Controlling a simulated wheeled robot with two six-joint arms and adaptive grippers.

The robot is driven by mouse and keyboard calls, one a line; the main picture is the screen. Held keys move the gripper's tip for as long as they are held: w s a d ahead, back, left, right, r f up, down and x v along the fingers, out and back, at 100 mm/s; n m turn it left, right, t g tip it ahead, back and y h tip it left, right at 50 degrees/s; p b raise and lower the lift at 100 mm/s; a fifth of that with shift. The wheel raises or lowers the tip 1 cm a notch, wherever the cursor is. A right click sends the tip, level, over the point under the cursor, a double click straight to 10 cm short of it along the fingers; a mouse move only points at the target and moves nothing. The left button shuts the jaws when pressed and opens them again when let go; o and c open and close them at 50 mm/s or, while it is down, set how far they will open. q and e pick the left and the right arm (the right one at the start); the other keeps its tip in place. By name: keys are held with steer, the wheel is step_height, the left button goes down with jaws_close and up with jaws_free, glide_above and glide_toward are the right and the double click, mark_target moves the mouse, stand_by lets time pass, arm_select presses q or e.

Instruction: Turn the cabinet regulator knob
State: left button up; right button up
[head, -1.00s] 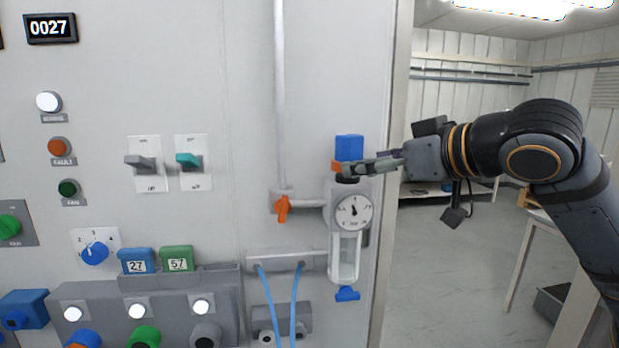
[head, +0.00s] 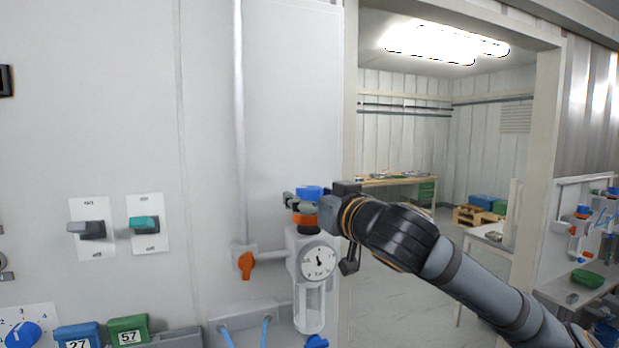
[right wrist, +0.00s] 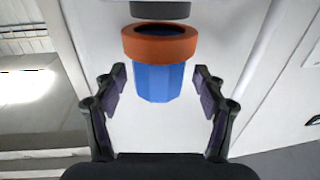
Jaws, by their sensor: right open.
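The regulator's blue knob (head: 310,191) sits on top of the unit on the cabinet panel, above an orange ring (head: 304,219) and a dial gauge (head: 319,261). In the head view my right gripper (head: 301,206) is at the knob and hides part of it. In the right wrist view the blue knob (right wrist: 158,83) lies between the two open fingers of the gripper (right wrist: 160,90), with a gap on each side. The orange ring (right wrist: 160,44) is beyond the fingertips. My left gripper is out of view.
An orange valve handle (head: 246,265) is left of the gauge, and a clear bowl (head: 309,309) hangs below it. Two switches (head: 146,224) are further left on the panel. Right of the cabinet edge is an open doorway to a room with a workbench (head: 398,181).

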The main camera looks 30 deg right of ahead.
steer(key=shift+w+d+r, duration=0.1)
steer(key=shift+w, duration=0.15)
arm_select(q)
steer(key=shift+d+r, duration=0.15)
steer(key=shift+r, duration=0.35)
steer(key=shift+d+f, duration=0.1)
arm_select(e)
steer(key=shift+w, duration=0.1)
steer(key=shift+c, duration=0.4)
